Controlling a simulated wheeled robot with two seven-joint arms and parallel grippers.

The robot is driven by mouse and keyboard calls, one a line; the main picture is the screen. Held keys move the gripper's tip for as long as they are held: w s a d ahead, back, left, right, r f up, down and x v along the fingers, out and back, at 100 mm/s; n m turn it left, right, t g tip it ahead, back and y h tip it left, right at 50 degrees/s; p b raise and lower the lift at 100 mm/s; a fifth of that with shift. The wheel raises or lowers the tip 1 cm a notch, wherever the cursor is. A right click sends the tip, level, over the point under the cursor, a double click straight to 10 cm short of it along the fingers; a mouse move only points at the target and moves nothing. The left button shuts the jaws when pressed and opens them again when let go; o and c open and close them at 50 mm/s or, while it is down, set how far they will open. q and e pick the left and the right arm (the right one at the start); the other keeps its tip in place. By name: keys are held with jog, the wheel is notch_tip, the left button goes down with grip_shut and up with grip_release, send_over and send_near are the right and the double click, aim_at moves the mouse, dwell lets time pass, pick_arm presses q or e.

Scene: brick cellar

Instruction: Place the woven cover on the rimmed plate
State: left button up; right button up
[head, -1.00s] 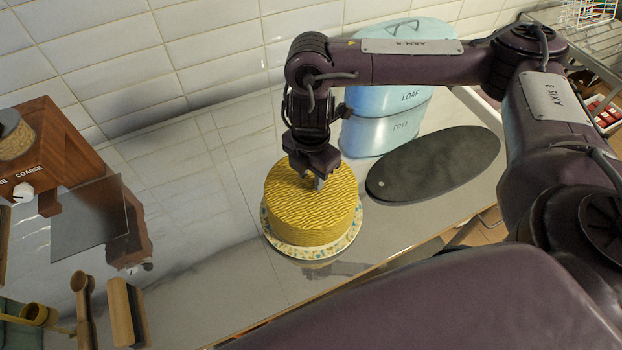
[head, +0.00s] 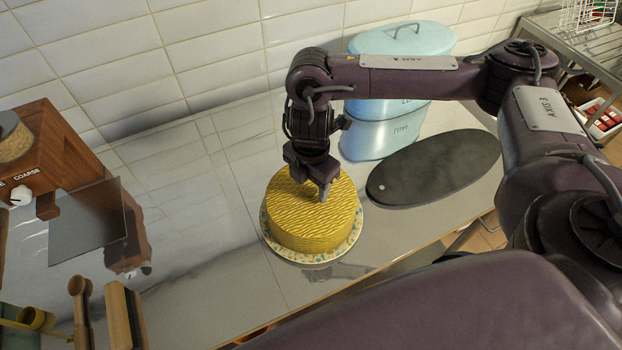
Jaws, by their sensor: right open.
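The yellow woven cover (head: 308,228), round with a wavy weave, sits level over the rimmed plate (head: 352,243). The plate's pale patterned rim shows around the cover's lower edge, mainly at the front and right. The cover looks roughly centred on the plate. My right gripper (head: 312,192) is open, pointing down at the top of the cover, with its fingertips close to or at it. The gripper hides part of the cover's top, so any handle there cannot be made out. My left gripper is out of view.
A dark oval board (head: 440,165) lies right of the plate. Light blue canisters (head: 380,135) stand behind. A wooden grinder (head: 55,150) and wooden utensils (head: 120,315) are at the left. Bare counter (head: 215,270) lies left of the plate.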

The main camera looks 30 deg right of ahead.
jog(key=shift+r, duration=0.65)
notch_tip(320, 180, up, 11)
jog(key=p, duration=0.1)
jog(key=shift+p, duration=0.4)
